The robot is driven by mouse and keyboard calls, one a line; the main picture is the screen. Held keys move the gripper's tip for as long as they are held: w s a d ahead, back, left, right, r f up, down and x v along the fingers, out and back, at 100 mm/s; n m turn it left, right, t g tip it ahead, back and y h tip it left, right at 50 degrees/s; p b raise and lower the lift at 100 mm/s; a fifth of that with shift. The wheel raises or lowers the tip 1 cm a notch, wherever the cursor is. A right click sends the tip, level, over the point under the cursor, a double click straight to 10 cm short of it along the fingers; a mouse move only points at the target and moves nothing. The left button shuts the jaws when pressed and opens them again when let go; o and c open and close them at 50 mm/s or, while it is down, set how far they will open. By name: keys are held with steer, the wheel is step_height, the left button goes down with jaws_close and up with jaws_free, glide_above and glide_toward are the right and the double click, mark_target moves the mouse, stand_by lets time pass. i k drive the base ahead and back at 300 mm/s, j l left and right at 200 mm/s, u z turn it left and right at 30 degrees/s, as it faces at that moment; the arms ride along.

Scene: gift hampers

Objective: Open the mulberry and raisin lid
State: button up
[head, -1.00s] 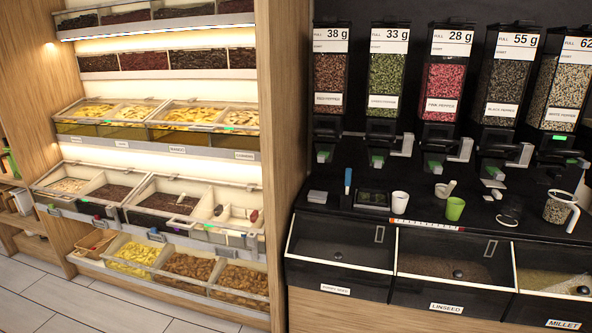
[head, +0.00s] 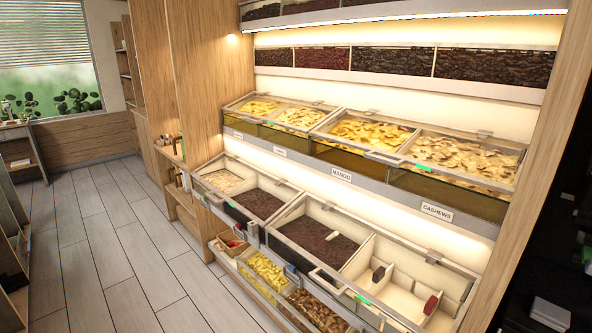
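No label reading mulberry or raisin is legible. The lower row of clear-lidded bins holds a left unit with pale contents (head: 222,180) beside dark, raisin-like contents (head: 258,204). To its right is a unit with dark contents (head: 312,240). Whether the lids of this row are shut is hard to tell. My gripper is not in view.
The upper row has bins of yellow dried fruit (head: 370,132) and cashews (head: 465,160), labelled MANGO (head: 341,174) and CASHEWS (head: 436,212). Lower bins (head: 268,271) sit near the floor. The tiled floor (head: 130,240) on the left is free.

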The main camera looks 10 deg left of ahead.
mark_target(231, 202)
steer(key=i+j+u, duration=0.2)
steer(key=i+u, duration=0.6)
steer(key=i, duration=0.15)
steer(key=i+u, duration=0.4)
steer(key=i+j+z, duration=0.35)
steer(key=i, duration=0.3)
steer(key=i+j+z, duration=0.4)
steer(key=i, duration=0.25)
steer(key=i+j+z, duration=0.35)
steer(key=i+j, duration=0.15)
steer(key=j, duration=0.3)
